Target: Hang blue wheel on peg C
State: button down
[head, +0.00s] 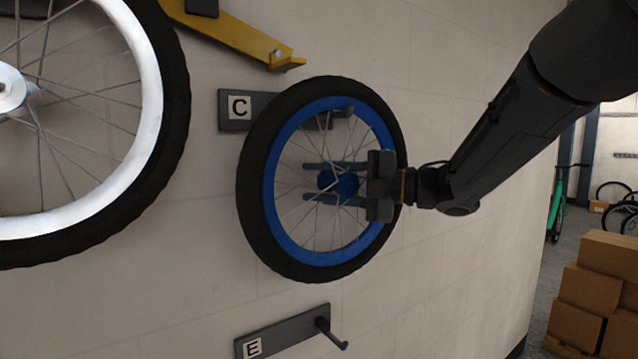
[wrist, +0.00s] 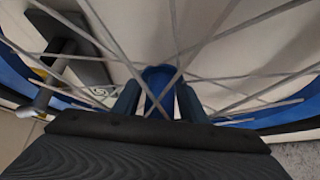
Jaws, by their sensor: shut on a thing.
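The blue wheel (head: 273,187) has a blue rim, a black tyre and a blue hub. It is upright and roughly parallel to the wall, in front of the plate of peg C (head: 238,106). The tip of peg C (head: 343,112) shows inside the upper rim, among the spokes, so the peg appears to pass through the wheel. I cannot tell whether the rim rests on it. My gripper (head: 337,180) is shut on the blue hub (wrist: 158,88), its fingers reaching between the spokes. In the wrist view, a grey peg (wrist: 52,82) shows at the left behind spokes.
A white-rimmed wheel (head: 150,110) hangs at the left. A yellow bracket (head: 235,36) is on the wall above plate C. Peg E (head: 325,330) sticks out below the blue wheel. Cardboard boxes (head: 590,290) and a green bike (head: 558,195) stand at the right.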

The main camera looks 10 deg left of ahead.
jog(key=shift+r, duration=0.15)
jog(key=c, duration=1)
grip_release()
jog(key=shift+f, duration=0.2)
